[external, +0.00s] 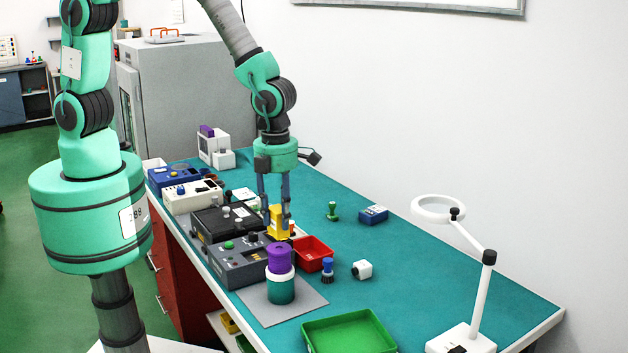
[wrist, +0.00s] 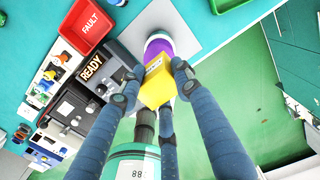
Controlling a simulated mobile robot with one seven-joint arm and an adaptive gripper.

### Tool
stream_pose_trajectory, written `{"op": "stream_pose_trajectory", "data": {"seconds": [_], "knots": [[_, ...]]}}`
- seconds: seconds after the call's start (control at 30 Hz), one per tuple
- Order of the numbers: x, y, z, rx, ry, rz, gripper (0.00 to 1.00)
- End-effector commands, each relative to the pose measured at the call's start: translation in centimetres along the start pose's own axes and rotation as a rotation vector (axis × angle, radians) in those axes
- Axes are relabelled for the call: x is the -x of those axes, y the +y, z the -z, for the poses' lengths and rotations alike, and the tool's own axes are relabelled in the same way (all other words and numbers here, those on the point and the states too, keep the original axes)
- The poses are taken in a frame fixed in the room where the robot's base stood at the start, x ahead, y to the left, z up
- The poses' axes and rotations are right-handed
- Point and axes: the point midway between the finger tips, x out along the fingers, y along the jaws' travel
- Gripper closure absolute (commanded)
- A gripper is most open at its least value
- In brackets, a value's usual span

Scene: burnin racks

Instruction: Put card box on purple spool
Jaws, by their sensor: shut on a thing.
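The card box, a yellow block (external: 275,223), is held between the fingers of my gripper (external: 277,215). In the wrist view the yellow box (wrist: 157,88) sits between my fingertips (wrist: 156,75), which are shut on it. The purple spool (external: 279,258) stands upright on a white and teal cylinder, in front of the held box in the external view. In the wrist view the purple spool (wrist: 158,48) shows just beyond the box, which partly covers it. The exact gap between them cannot be told.
The cylinder stands on a grey mat (external: 296,308). A grey device (external: 238,266), a black case and other instruments line the left side. A red tray (external: 327,249), a blue-topped piece (external: 327,268) and a white cube (external: 362,270) lie to the right. A green tray (external: 350,334) is in front.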

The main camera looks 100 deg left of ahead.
Motion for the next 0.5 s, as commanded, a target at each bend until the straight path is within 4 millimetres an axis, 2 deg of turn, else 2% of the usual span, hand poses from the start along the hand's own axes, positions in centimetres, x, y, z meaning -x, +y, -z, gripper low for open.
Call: {"op": "stream_pose_trajectory", "data": {"seconds": [0.17,0.5], "knots": [[-0.5,0.0,0.0,0.0,0.001,-0.001,0.94],[-3.3,0.0,0.1,0.0,0.0,0.0,0.94]]}}
